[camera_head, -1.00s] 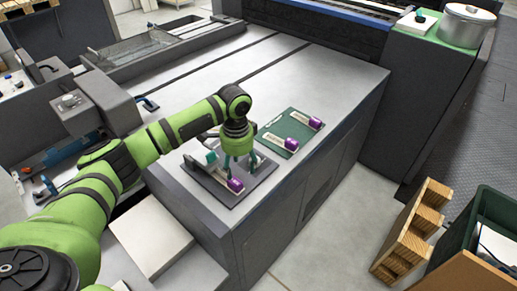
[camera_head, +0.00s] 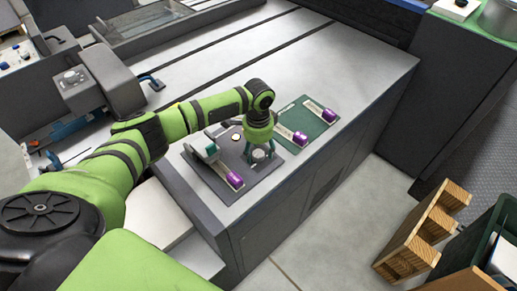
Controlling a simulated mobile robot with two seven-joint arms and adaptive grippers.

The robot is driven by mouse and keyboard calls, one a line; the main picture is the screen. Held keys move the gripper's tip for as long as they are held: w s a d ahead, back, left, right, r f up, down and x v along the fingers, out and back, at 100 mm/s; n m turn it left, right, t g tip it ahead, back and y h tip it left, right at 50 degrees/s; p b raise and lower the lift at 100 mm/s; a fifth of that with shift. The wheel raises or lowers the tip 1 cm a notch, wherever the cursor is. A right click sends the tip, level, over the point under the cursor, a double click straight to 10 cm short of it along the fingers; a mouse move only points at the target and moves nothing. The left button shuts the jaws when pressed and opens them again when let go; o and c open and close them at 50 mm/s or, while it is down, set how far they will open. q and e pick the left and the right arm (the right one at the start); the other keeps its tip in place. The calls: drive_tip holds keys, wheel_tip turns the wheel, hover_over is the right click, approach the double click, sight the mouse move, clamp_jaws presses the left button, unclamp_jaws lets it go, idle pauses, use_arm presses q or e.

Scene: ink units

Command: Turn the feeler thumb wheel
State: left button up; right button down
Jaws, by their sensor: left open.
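A dark grey plate (camera_head: 212,187) lies near the front edge of the pale machine top. My right gripper is not in view.
A green mat (camera_head: 306,118) with two purple-ended pieces (camera_head: 322,111) lies just behind and right of the plate. The machine top (camera_head: 340,62) is clear beyond. A wooden crate (camera_head: 422,238) and a green bin (camera_head: 480,235) stand on the floor at right.

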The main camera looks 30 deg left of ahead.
use_arm(q)
drive_tip(key=shift+f, duration=0.3)
drive_tip(key=c, duration=1.2)
drive_tip(key=shift+o, duration=0.2)
drive_tip(key=shift+m+p, duration=0.35)
drive_tip(key=shift+m, duration=0.25)
drive_tip(key=m, duration=0.3)
drive_tip(key=shift+p, duration=0.4)
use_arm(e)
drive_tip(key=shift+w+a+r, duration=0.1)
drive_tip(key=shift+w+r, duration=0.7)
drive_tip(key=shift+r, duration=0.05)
